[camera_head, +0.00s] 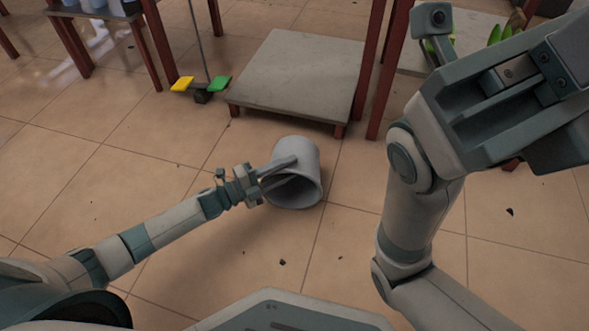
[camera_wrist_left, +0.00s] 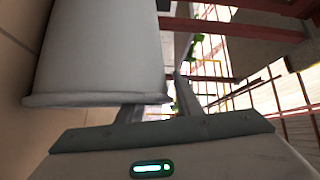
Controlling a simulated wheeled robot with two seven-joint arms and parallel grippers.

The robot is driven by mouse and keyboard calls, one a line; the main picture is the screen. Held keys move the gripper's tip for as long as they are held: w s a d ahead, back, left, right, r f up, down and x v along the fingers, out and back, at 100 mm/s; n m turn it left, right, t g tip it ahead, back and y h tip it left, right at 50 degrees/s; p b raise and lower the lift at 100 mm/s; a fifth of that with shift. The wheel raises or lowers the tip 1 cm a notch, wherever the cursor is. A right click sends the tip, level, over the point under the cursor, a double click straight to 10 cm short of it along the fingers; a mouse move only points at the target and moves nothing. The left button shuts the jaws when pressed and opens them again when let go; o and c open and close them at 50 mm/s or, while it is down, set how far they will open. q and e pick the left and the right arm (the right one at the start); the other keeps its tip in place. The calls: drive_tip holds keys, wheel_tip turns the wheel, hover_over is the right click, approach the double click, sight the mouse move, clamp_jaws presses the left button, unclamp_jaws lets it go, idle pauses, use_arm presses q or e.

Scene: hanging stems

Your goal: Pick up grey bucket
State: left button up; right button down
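The grey bucket (camera_head: 309,155) lies tipped on the tiled floor at the centre of the head view, its open mouth facing toward me. My left gripper (camera_head: 292,168) is at its rim, one finger over the outer wall and the other reaching into the mouth. In the left wrist view the bucket wall (camera_wrist_left: 98,50) fills the upper left, and the left fingers (camera_wrist_left: 155,108) show with a gap between them. One finger is partly hidden behind the rim. I cannot tell whether they touch the wall. My right arm is raised at the right; its fingertips are not clear.
A low grey platform (camera_head: 300,75) stands just behind the bucket, with red posts beside it. Green plants (camera_head: 500,33) are at the upper right. The floor around the bucket is mostly clear.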

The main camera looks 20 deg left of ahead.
use_arm(q)
drive_tip(key=shift+w+d, duration=0.3)
clamp_jaws()
drive_tip(key=shift+r, duration=0.1)
idle(1.5)
